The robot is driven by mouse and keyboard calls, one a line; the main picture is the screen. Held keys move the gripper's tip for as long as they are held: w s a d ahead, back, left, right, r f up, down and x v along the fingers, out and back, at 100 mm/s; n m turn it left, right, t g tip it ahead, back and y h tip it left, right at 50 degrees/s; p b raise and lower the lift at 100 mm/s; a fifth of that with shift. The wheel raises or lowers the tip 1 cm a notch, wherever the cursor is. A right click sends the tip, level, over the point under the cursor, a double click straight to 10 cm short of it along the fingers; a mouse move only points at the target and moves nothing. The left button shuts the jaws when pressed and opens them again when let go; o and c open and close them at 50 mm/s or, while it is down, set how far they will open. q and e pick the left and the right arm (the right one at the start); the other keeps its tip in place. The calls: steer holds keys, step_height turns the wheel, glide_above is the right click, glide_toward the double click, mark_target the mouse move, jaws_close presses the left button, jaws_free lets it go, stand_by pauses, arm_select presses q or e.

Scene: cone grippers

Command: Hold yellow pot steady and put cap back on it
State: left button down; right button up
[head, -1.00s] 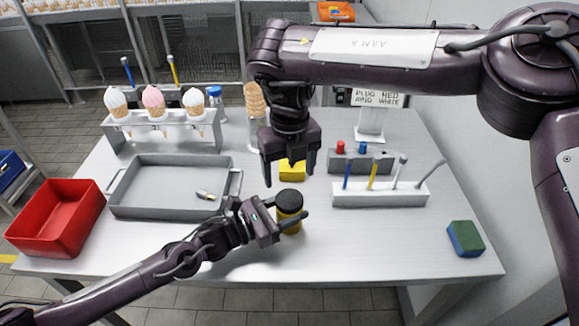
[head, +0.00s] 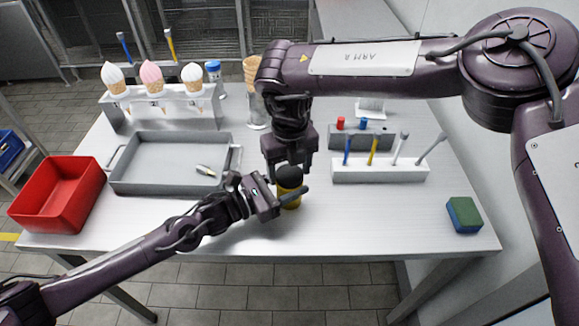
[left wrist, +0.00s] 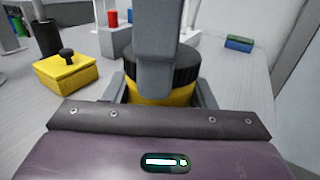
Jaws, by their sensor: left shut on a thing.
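The yellow pot (head: 291,201) stands on the table with the black cap (head: 289,174) on top. In the left wrist view the ribbed cap (left wrist: 188,66) sits over the yellow pot body (left wrist: 160,93). My left gripper (head: 289,198) is shut on the pot from the left, low on its side. My right gripper (head: 290,170) points down from above, its fingers at either side of the cap. One grey finger hides part of the cap in the left wrist view. Whether these fingers press on the cap cannot be told.
A yellow block with a black knob (left wrist: 66,70) stands near the pot. A grey tray (head: 165,183) lies left, with a red bin (head: 58,190) beyond it. A white rack of tools (head: 345,172) and a sponge (head: 464,214) are right. The front table is clear.

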arm_select(q)
steer(key=shift+f, duration=0.1)
arm_select(e)
steer(key=c, duration=0.7)
steer(key=m, duration=0.4)
steer(key=shift+a+m, duration=0.1)
steer(key=shift+m, duration=0.3)
steer(key=m, duration=0.4)
steer(key=o, duration=1.1)
steer(key=shift+c, duration=0.2)
steer(key=shift+r, duration=0.1)
steer(key=shift+r, duration=2.15)
steer(key=shift+c, duration=0.4)
